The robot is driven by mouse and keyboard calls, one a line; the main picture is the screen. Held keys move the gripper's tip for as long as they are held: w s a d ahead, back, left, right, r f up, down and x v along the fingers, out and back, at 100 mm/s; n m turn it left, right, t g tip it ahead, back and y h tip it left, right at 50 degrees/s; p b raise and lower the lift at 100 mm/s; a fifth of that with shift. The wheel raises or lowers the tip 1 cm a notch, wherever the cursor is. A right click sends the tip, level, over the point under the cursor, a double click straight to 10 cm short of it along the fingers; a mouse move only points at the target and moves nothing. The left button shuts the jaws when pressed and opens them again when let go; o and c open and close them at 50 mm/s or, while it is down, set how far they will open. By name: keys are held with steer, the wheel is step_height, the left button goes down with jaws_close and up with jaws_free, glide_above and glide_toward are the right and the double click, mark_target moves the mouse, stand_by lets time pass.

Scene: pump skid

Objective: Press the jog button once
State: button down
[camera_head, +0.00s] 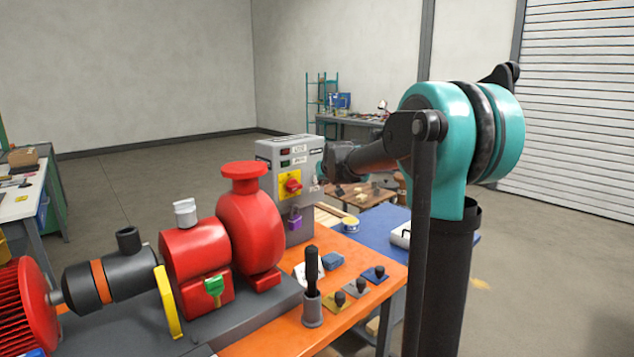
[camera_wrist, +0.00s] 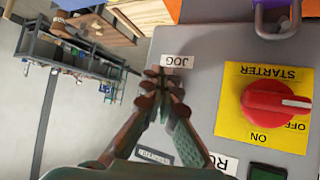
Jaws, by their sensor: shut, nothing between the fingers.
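The jog button itself is hidden; its white JOG label (camera_wrist: 177,61) shows upside down in the wrist view. My gripper (camera_wrist: 164,80) is shut and empty, its fingertips in front of the grey panel right beside that label. I cannot tell whether the tips touch the panel or a button. In the head view the grey control box (camera_head: 276,153) stands behind the red pump, and my gripper (camera_head: 323,178) reaches its right side.
A red rotary starter switch (camera_wrist: 272,101) on a yellow plate sits right of my fingers. A purple padlock (camera_head: 295,219) hangs below it. The red pump (camera_head: 251,222) and the orange bench (camera_head: 335,292) with several small tools lie in front.

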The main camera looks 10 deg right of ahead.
steer(key=shift+s, duration=0.2)
steer(key=s+d, duration=0.1)
steer(key=s, duration=0.1)
steer(key=s+d, duration=0.2)
stand_by(0.6)
steer(key=shift+s, duration=0.1)
stand_by(0.4)
